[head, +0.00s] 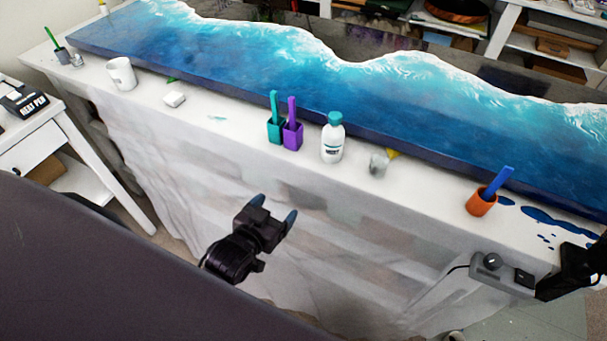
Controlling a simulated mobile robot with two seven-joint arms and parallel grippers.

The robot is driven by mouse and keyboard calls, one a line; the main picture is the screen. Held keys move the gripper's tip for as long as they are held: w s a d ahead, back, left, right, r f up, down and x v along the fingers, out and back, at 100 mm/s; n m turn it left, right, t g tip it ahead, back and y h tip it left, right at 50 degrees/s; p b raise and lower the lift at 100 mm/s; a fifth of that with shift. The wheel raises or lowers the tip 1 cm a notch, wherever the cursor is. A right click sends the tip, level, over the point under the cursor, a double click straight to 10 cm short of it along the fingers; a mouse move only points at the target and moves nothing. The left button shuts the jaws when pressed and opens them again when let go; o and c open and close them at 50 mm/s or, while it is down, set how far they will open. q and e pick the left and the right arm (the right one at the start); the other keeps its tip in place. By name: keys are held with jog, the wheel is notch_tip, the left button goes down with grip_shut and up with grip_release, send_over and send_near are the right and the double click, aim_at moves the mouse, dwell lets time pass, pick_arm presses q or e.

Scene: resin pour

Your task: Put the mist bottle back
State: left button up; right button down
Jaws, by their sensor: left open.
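The white bottle with a teal cap (332,143), which looks like the mist bottle, stands upright on the white-covered table (235,118). It is near the front edge, just in front of the blue resin slab (300,85). My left gripper (275,211) is open and empty, in front of the table, below and left of the bottle and apart from it. A black part at the right edge, which looks like my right gripper (575,271), is cut off by the frame; its fingers are not clear.
Teal (275,130) and purple (292,136) cups holding sticks stand left of the bottle. A small grey cup (378,165) and an orange cup (480,203) stand to its right. A white mug (121,74) is far left. Blue spills (555,220) lie near the right end.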

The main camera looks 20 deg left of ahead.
pick_arm(q)
jog(key=s+a+f+g+y, duration=0.1)
jog(key=s+a+f+g, duration=0.2)
jog(key=s+f, duration=0.4)
jog(key=shift+s+a, duration=0.65)
jog(key=shift+a, duration=0.05)
